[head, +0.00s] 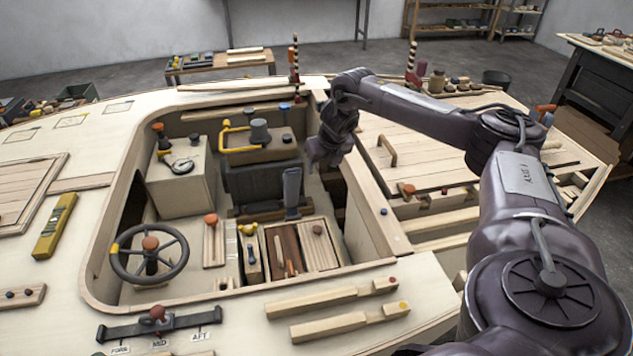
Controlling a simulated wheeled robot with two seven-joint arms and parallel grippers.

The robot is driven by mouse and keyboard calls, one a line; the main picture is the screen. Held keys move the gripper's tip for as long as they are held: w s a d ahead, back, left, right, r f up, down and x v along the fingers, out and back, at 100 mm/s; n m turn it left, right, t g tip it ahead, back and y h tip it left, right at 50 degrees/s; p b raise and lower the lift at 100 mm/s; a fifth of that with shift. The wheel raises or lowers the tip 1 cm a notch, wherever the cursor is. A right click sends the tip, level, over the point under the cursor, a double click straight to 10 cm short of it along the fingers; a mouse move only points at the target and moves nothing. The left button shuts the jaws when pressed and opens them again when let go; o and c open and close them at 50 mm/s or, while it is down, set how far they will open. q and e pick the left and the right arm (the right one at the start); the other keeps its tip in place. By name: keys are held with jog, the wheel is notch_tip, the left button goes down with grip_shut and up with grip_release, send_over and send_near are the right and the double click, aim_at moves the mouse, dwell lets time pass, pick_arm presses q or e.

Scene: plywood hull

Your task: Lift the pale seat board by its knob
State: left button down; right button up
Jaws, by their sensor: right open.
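A pale slatted board (321,256) with a small dark knob (317,229) lies in the front right of the cockpit well, beside a dark brown open compartment (284,247). It looks like the seat board and lies flat. A narrower pale board (213,252) with an orange knob (211,219) is further left. My right gripper (322,163) is open and empty, hanging over the right side of the well, behind and above the dark knob and apart from it. Its fingertips are small and dark here. My left gripper is out of view.
A steering wheel (150,253) stands at the well's left. The well's right coaming (372,210) is a raised edge. Two pale wooden bars (330,297) lie on the front deck.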

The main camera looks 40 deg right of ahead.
notch_tip(320, 180, down, 12)
jog(key=b, duration=2)
send_near(318, 229)
jog(key=f, duration=0.1)
jog(key=b+x, duration=0.2)
jog(key=x, duration=0.6)
jog(key=shift+w, duration=0.15)
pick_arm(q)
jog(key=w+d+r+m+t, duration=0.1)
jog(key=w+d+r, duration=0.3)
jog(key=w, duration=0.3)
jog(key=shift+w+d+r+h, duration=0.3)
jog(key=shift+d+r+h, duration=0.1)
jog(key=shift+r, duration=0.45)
pick_arm(e)
jog(key=c, duration=1.2)
